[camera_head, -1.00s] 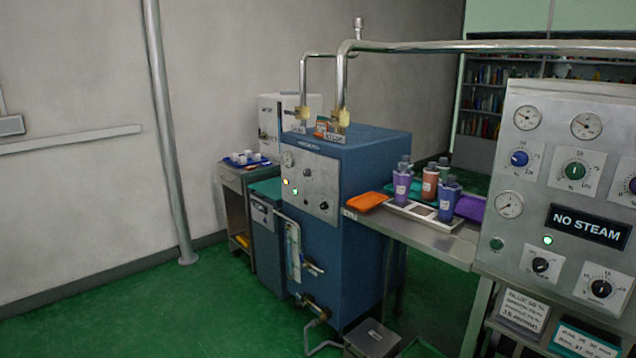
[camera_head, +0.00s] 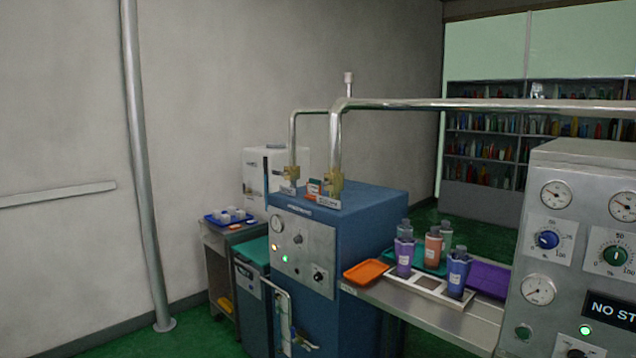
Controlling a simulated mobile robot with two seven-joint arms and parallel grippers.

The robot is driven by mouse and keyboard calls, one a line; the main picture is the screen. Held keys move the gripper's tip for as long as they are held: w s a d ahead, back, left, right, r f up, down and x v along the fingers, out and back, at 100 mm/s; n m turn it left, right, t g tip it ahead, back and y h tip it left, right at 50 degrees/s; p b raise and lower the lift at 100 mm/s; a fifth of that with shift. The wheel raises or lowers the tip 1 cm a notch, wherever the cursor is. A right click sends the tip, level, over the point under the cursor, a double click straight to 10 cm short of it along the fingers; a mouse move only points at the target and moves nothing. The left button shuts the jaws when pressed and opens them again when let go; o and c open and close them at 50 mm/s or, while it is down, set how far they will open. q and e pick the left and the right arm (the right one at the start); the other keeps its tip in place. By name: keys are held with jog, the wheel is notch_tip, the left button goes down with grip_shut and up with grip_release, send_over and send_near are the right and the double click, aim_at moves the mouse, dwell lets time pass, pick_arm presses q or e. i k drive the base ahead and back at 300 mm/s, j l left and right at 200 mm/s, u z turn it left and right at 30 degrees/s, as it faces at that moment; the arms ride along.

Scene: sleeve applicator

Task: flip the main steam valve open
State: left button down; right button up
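The blue steam boiler cabinet (camera_head: 345,240) stands in the middle of the view. Two silver pipes rise from brass valves on its top. One brass valve (camera_head: 335,184) sits at the foot of the front pipe, with a small orange-red tag and a label plate beside it. The other brass valve (camera_head: 290,174) sits at the foot of the shorter pipe behind it, to the left. I cannot read the labels or tell the handle positions. The control panel (camera_head: 580,240) at right bears a cut-off sign that begins "NO ST". Neither of my grippers is in view.
A steel side table (camera_head: 440,315) right of the boiler holds a rack of bottles (camera_head: 457,272), an orange tray (camera_head: 366,271) and a purple tray (camera_head: 488,280). A small cart (camera_head: 222,262) stands left of the boiler. Green floor (camera_head: 190,335) is clear at the lower left.

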aim_at(317, 182)
jog(key=i+j+z, duration=0.1)
jog(key=i, duration=0.45)
jog(key=i+j+z, duration=0.1)
jog(key=i+j, duration=0.2)
jog(key=i, duration=0.25)
jog(key=i+j+z, duration=0.1)
jog(key=i+j, duration=0.2)
jog(key=i, duration=0.25)
jog(key=i+j+z, duration=0.1)
jog(key=i+j, duration=0.2)
jog(key=i, duration=0.25)
